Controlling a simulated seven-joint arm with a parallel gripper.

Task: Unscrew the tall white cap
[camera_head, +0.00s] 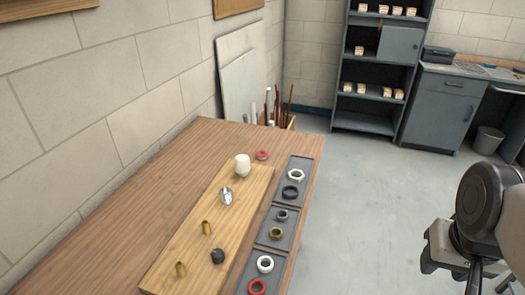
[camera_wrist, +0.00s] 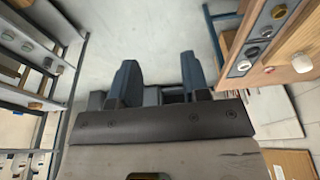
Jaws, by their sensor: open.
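The tall white cap (camera_head: 242,165) stands upright at the far end of a light wooden board (camera_head: 207,226) on the bench. In the wrist view, a white cap (camera_wrist: 302,62) shows at the right edge, on a wooden board; it looks like the same one. My gripper (camera_wrist: 160,78) is open and empty, its two dark fingers apart over the grey floor. It is well to the right of the bench in the head view, where its fingertips are not clear. Whether the cap has a thread under it is hidden.
On the board are a shiny metal fitting (camera_head: 226,196), a dark round cap (camera_head: 217,256) and brass stubs (camera_head: 181,269). Grey trays (camera_head: 305,163) with several rings and nuts line the bench's right side. A red ring (camera_head: 262,155) lies behind. Open floor (camera_head: 365,200) separates me from the bench.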

